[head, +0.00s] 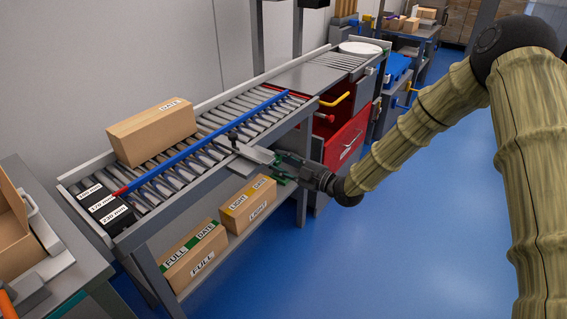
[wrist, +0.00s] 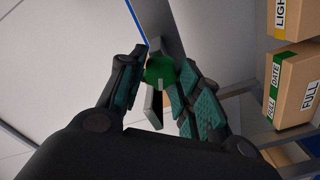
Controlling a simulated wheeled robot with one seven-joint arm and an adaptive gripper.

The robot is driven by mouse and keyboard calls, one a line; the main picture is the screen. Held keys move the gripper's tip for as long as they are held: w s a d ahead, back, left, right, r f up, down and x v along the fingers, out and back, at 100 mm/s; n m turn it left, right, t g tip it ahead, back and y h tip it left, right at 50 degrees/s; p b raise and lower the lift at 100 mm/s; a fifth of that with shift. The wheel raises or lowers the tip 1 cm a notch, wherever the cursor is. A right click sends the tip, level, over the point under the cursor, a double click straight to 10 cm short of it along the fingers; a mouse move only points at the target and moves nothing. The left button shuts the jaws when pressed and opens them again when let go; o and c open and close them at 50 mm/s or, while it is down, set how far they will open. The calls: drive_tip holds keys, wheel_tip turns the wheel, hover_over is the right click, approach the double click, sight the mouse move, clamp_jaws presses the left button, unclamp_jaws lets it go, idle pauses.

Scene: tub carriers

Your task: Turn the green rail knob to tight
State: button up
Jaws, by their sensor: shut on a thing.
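The green rail knob (wrist: 159,70) shows in the wrist view between the two fingers of my gripper (wrist: 162,85). The fingers are shut on it from either side and cover part of its rim. A pale line shows on the knob; no tight or loose mark is readable. In the head view my gripper (head: 283,166) is at the near side of the roller conveyor, beside a grey bracket plate (head: 252,152); the knob is mostly hidden there. The blue guide rail (head: 190,148) runs along the conveyor, with a red end at the left.
A carton (head: 152,131) lies on the rollers behind the rail. A black block with width labels (head: 103,205) sits at the conveyor's left end. Two cartons (head: 194,256) stand on the shelf below. A red drawer cabinet (head: 345,145) is beyond my gripper; blue floor is clear in front.

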drive_tip(key=shift+m+p, duration=0.45)
drive_tip(key=shift+m, duration=2.45)
drive_tip(key=shift+a, duration=0.1)
drive_tip(key=o, duration=1)
drive_tip(key=shift+s, duration=0.1)
drive_tip(key=shift+v, duration=6.05)
drive_tip(key=shift+f, duration=0.1)
